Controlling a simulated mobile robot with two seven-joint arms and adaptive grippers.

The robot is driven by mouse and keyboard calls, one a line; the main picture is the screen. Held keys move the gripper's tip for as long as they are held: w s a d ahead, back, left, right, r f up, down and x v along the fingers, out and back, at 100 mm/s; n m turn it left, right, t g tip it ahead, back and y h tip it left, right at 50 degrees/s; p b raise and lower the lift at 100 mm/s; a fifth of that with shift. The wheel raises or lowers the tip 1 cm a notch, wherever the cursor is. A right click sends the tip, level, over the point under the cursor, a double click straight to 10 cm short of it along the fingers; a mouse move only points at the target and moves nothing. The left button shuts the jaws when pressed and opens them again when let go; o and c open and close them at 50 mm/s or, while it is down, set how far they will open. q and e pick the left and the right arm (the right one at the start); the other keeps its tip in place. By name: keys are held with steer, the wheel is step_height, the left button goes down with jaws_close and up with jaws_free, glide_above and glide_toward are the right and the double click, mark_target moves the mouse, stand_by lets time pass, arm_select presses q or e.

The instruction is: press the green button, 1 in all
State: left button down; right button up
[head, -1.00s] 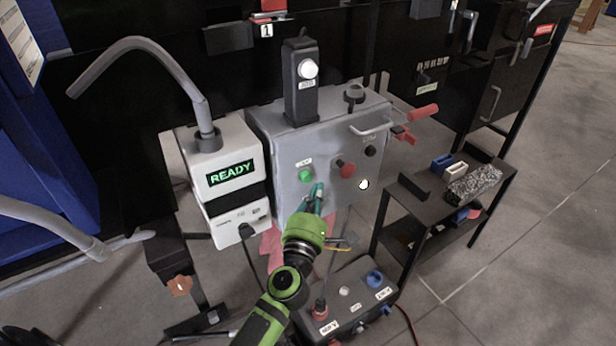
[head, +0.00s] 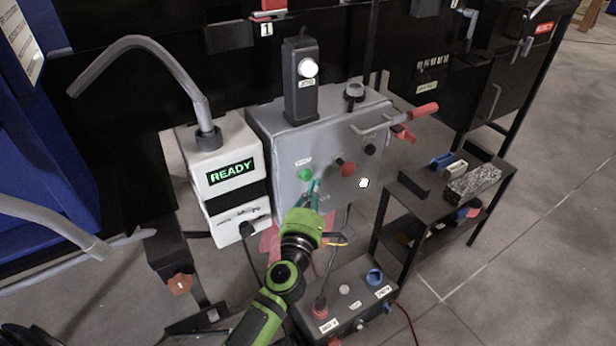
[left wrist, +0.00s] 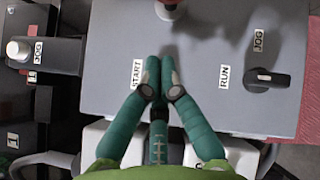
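The green button (head: 305,174) is on the front of a grey control box (head: 325,135), left of a red knob (head: 346,168). My left gripper (head: 313,187) has its teal fingertips just below and slightly right of the green button, close to the panel. In the left wrist view the fingers (left wrist: 160,62) are together with nothing between them, beside the START label (left wrist: 137,73). The green button does not show there; the fingers may hide it. I cannot tell whether they touch the panel. My right gripper is in neither view.
A white unit reading READY (head: 231,172) stands left of the box. A lower pedestal box (head: 345,297) with knobs stands below, and a black shelf (head: 447,190) with small parts is at right. A grey handle (head: 378,127) sticks out of the box's upper right.

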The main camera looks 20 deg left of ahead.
arm_select(q)
steer(key=shift+a, duration=0.1)
stand_by(0.6)
steer(key=shift+w+a, duration=0.25)
